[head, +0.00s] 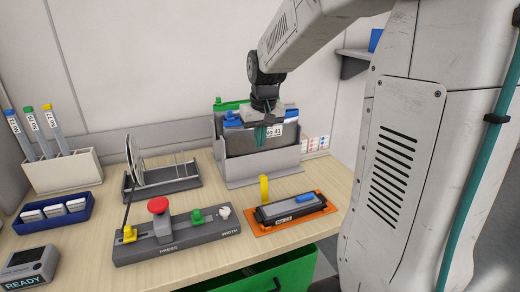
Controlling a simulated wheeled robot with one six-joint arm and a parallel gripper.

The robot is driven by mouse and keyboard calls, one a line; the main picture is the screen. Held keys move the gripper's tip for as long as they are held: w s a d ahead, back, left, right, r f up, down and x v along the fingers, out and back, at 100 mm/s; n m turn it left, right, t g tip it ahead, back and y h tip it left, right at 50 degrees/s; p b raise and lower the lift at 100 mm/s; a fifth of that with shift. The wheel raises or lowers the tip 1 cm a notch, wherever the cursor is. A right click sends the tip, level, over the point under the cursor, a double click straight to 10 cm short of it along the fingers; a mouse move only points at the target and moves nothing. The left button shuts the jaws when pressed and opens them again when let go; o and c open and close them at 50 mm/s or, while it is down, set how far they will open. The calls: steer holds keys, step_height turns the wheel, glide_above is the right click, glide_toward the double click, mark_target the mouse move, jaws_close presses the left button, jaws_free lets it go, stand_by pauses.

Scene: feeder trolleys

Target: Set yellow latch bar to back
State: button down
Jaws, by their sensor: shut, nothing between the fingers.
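A yellow upright bar (264,189) stands at the back left of an orange base plate (262,230) on the bench. I take it to be the latch bar. A dark labelled block with a blue top piece (306,197) sits on that plate, beside the bar. My gripper (268,140) points down, with teal fingers, above and behind the bar and apart from it, in front of the grey file holder. Its fingers are small here; it is shut and holds nothing. My arm comes in from the upper right.
The grey file holder (250,168) stands behind the plate. A control box (190,238) with a red button, green knob and yellow-based lever lies to the left. A wire rack (165,182), tube stand (60,172) and blue tray (55,220) stand farther left. A green bin (285,272) is below the front edge.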

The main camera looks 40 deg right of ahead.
steer(key=shift+s+r, duration=0.2)
steer(key=shift+r, duration=0.3)
